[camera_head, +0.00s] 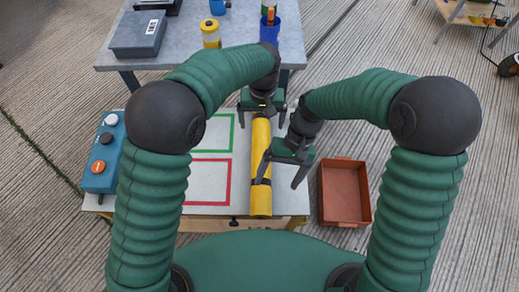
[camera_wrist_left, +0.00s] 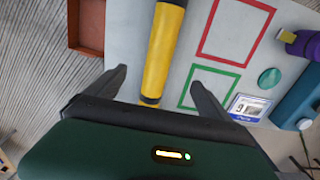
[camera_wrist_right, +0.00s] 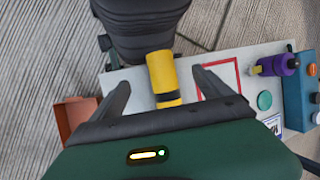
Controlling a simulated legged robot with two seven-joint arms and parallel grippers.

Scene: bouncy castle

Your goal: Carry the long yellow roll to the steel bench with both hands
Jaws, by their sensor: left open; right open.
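The long yellow roll (camera_head: 260,145) with dark bands lies lengthwise on the pale worktable (camera_head: 210,133), near its right side. My left gripper (camera_head: 261,121) is open over the roll's far end. In the left wrist view the roll (camera_wrist_left: 163,50) shows between its spread fingers. My right gripper (camera_head: 277,183) is open over the nearer part. In the right wrist view the roll (camera_wrist_right: 161,72) shows between its fingers. I cannot tell how far the fingers reach down beside it. The steel bench (camera_head: 185,40) stands beyond the worktable.
The steel bench holds a grey case (camera_head: 138,34), a yellow-and-white jar (camera_head: 211,33) and a blue cup (camera_head: 269,30) with tools. A blue button box (camera_head: 102,152) sits at the worktable's left edge. A reddish bin (camera_head: 344,192) stands right of it. Bare bench top lies between the case and jar.

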